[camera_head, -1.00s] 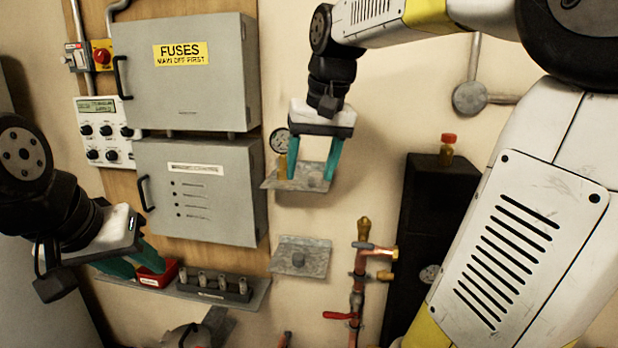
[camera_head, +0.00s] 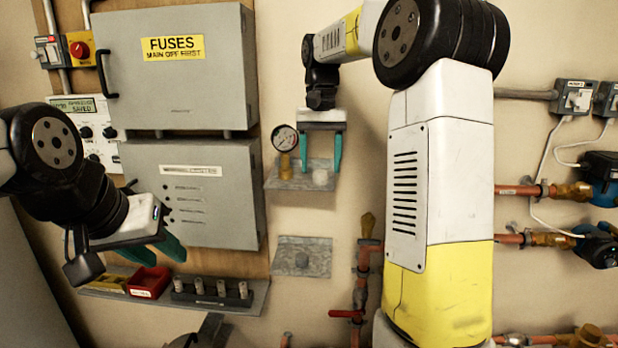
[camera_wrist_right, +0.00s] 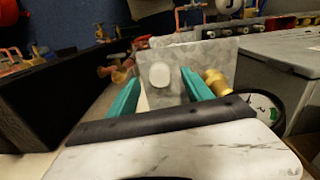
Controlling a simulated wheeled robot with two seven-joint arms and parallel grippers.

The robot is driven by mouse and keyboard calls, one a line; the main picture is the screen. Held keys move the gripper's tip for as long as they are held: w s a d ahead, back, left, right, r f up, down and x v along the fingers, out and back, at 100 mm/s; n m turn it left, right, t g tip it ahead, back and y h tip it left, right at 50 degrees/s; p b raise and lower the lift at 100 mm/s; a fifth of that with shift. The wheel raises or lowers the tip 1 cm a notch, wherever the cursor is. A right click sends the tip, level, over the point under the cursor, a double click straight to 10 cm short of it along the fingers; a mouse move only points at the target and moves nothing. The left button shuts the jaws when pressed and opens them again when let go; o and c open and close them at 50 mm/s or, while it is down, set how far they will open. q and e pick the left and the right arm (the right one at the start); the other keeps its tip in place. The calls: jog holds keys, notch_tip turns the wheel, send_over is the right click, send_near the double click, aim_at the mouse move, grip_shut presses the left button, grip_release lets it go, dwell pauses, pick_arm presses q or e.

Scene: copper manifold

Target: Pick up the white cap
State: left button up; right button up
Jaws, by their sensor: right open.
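The white cap (camera_head: 320,177) sits on a small grey metal shelf (camera_head: 290,183) on the wall, to the right of a round gauge. In the right wrist view the cap (camera_wrist_right: 160,75) shows between the two teal fingertips, apart from both. My right gripper (camera_head: 321,160) is open, pointing down just above the cap. It also shows in the wrist view (camera_wrist_right: 160,90). My left gripper (camera_head: 160,250) is open and empty at the lower left, in front of the fuse boxes and over the lower shelf.
The gauge with its brass fitting (camera_head: 285,140) stands close on the left of my right gripper. A red bin (camera_head: 150,282) and a socket rack (camera_head: 210,291) sit on the lower left shelf. Copper pipes run at the right.

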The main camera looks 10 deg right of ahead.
notch_tip(320, 180, down, 2)
jog(key=shift+f, duration=0.2)
grip_shut()
jog(key=shift+r, duration=0.15)
